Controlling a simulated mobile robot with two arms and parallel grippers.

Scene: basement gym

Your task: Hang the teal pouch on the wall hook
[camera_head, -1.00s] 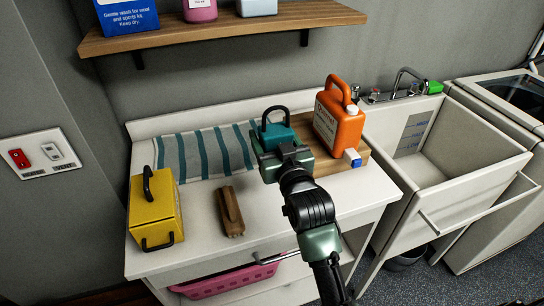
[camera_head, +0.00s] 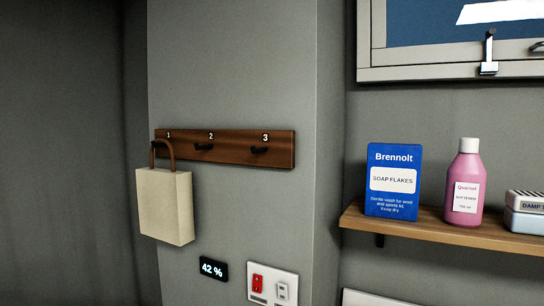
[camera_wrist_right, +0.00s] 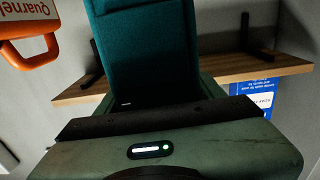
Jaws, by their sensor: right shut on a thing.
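The teal pouch (camera_wrist_right: 150,50) fills the upper middle of the right wrist view. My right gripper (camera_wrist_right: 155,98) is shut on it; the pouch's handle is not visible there. A dark wooden hook rail (camera_head: 232,155) is on the grey wall in the head view, with hooks numbered 1, 2 and 3. A cream bag (camera_head: 165,207) hangs by its brown handle at hook 1. Hook 2 (camera_head: 203,146) and hook 3 (camera_head: 259,150) are bare. Neither gripper shows in the head view. My left gripper is in no view.
Right of the wall corner, a wooden shelf (camera_head: 440,232) holds a blue soap flakes box (camera_head: 393,213), a pink bottle (camera_head: 465,187) and a pale box (camera_head: 527,220). A 42 % display (camera_head: 213,269) and a switch plate (camera_head: 272,287) are below the rail. An orange jug (camera_wrist_right: 30,30) is near the pouch.

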